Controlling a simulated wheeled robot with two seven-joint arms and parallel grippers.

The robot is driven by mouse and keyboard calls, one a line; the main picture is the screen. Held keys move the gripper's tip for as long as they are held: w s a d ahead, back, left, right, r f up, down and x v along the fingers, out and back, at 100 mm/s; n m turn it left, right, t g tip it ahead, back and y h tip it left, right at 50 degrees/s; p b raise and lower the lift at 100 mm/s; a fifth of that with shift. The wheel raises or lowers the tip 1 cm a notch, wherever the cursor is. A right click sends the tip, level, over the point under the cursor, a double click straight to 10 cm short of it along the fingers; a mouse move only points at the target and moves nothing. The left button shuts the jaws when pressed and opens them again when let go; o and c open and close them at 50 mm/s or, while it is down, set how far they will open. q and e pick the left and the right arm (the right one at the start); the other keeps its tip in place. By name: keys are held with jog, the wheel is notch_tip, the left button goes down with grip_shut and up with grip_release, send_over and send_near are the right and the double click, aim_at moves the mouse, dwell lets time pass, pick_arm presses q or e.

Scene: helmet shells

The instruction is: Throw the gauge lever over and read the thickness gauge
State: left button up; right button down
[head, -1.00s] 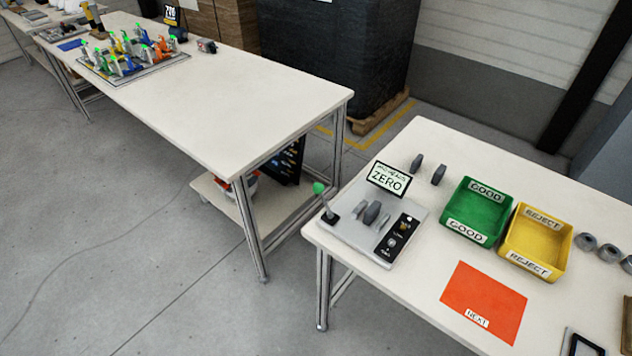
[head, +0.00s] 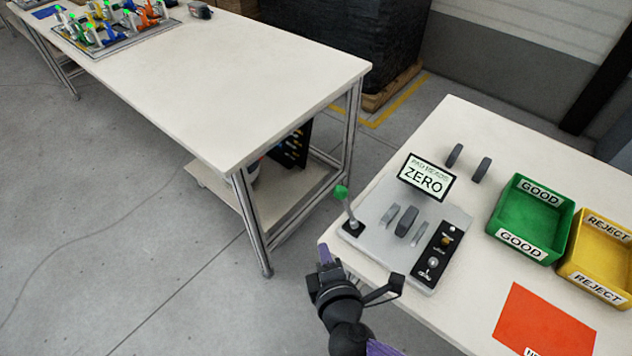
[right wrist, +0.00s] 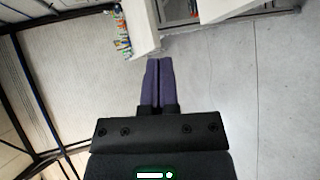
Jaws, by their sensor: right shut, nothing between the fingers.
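The thickness gauge (head: 376,246) is a light grey plate near the left corner of the right-hand table. Its lever (head: 346,208) has a green knob and stands nearly upright, leaning a little left, at the plate's left side. A dark pad-like piece (head: 407,221) sits between two grey jaws on the plate. The display (head: 427,177) behind reads "ZERO", with a small line above that looks like "PAD MEASURE". My right gripper (head: 323,253) is shut and empty, in front of the table's left corner, below and left of the lever. In the right wrist view its purple fingers (right wrist: 158,82) are together. My left gripper is out of view.
A green GOOD bin (head: 532,217) and a yellow REJECT bin (head: 599,258) stand right of the gauge. Two dark pads (head: 481,169) stand behind it. An orange mat (head: 544,322) lies in front. Another white table (head: 240,75) stands left, across a floor gap.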

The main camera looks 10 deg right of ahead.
aim_at(345, 204)
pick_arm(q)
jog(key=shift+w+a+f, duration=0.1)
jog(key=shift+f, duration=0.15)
pick_arm(e)
jog(key=r, duration=0.1)
jog(key=w+r+t, duration=0.1)
jog(key=a+r, duration=0.1)
jog(key=shift+w+r+n+t, duration=0.15)
jog(key=shift+r+n+t, duration=0.15)
jog(key=shift+n, duration=0.1)
jog(key=w+f+b, duration=0.2)
jog(key=w, duration=0.8)
pick_arm(q)
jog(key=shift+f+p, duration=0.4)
jog(key=shift+p, duration=0.15)
pick_arm(e)
jog(key=d, duration=0.1)
jog(key=s+d, duration=0.1)
jog(key=d, duration=0.2)
jog(key=shift+s+r, duration=0.2)
jog(key=shift+r, duration=0.15)
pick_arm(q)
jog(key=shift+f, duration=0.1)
